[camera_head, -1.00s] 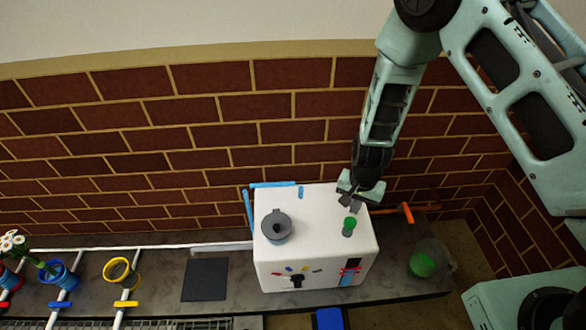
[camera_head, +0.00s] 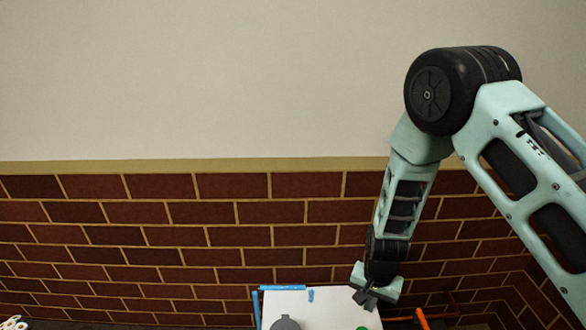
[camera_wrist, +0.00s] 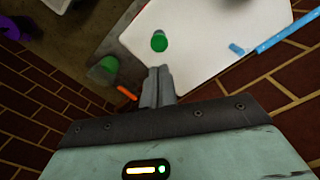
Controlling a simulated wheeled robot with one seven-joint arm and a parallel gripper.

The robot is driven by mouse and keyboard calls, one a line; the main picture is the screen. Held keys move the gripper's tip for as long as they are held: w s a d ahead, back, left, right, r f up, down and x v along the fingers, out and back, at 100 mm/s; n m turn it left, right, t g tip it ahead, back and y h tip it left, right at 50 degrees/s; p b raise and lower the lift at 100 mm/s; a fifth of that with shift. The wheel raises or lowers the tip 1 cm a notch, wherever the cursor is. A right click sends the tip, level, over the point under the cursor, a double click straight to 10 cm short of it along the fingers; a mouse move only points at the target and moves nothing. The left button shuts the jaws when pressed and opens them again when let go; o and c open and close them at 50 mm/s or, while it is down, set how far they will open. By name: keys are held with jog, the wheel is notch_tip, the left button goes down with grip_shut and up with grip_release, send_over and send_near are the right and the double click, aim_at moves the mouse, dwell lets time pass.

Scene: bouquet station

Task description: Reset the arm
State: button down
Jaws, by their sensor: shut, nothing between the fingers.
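My gripper (camera_head: 366,299) hangs at the end of the bent arm, over the back right corner of a white box (camera_head: 325,308). Its fingers are shut with nothing between them; in the wrist view the gripper (camera_wrist: 157,73) shows the two fingers pressed together. A green-topped knob (camera_wrist: 159,41) stands on the box just beyond the fingertips. In the head view only the upper part of the box shows, cut by the lower edge.
A clear cup with green contents (camera_wrist: 103,69) stands beside the box. A blue bar (camera_wrist: 285,35) runs along one box edge, and an orange bar (camera_head: 422,318) sticks out at its right. A grey lid (camera_head: 286,324) sits on the box. A brick wall (camera_head: 190,235) rises close behind.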

jog(key=s+a+r+n+y+p, duration=0.1)
jog(key=s+a+r+n+p, duration=0.2)
jog(key=r, duration=0.8)
jog(key=s+a+r+n+y+p, duration=0.15)
jog(key=s+a+r, duration=0.35)
jog(key=r, duration=0.6)
jog(key=s+d+r+n+h+p, duration=0.2)
jog(key=s+r+n+p, duration=0.3)
jog(key=s+r+n, duration=0.4)
jog(key=s+r, duration=0.6)
jog(key=r, duration=0.3)
jog(key=shift+r, duration=0.3)
